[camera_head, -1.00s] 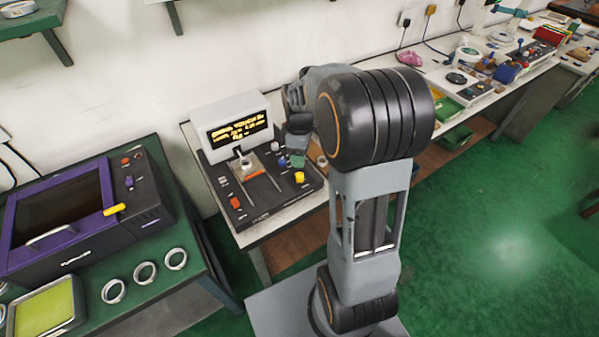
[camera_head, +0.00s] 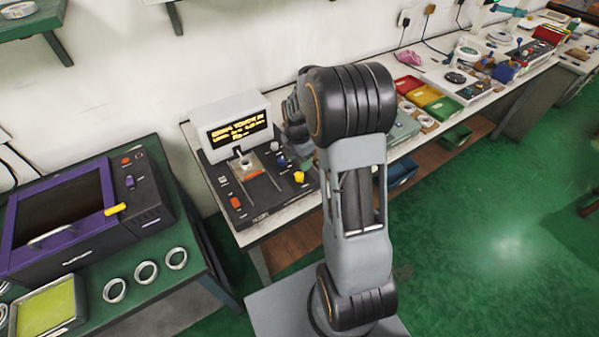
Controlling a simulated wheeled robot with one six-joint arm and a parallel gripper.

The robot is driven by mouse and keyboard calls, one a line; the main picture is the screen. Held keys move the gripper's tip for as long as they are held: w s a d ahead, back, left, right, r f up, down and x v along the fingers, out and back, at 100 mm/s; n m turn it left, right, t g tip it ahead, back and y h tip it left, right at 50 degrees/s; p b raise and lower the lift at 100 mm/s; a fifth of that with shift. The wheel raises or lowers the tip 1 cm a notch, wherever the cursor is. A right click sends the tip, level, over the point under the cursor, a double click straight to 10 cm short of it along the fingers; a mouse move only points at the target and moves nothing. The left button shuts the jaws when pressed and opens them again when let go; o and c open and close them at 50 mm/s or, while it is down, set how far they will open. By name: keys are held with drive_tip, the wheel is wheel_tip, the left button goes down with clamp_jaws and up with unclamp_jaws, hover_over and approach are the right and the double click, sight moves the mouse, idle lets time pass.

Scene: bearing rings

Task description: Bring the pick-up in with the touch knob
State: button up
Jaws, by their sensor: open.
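The ring tester is a black panel (camera_head: 264,206) with a grey display box (camera_head: 228,108) lit with yellow text. A small ring (camera_head: 246,163) sits on its stage, and a dark pick-up (camera_head: 238,152) stands close to it; whether they touch is too small to tell. On the panel are a white knob (camera_head: 274,147), a blue knob (camera_head: 282,162), a yellow knob (camera_head: 299,177) and a red button (camera_head: 235,202). The labels are unreadable, so I cannot tell which is the touch knob.
A purple-framed machine (camera_head: 106,186) stands on the left green bench, with several rings (camera_head: 146,271) and a green-lined tray (camera_head: 75,300) before it. Right of my arm are red, yellow and green bins (camera_head: 426,95). The floor (camera_head: 500,230) at right is clear.

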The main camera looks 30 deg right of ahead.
sight(300, 174)
drive_tip(key=shift+s+f, duration=0.15)
drive_tip(key=shift+f, duration=3.2)
drive_tip(key=shift+c, duration=0.3)
drive_tip(key=c, duration=0.9)
drive_tip(key=shift+o, duration=0.2)
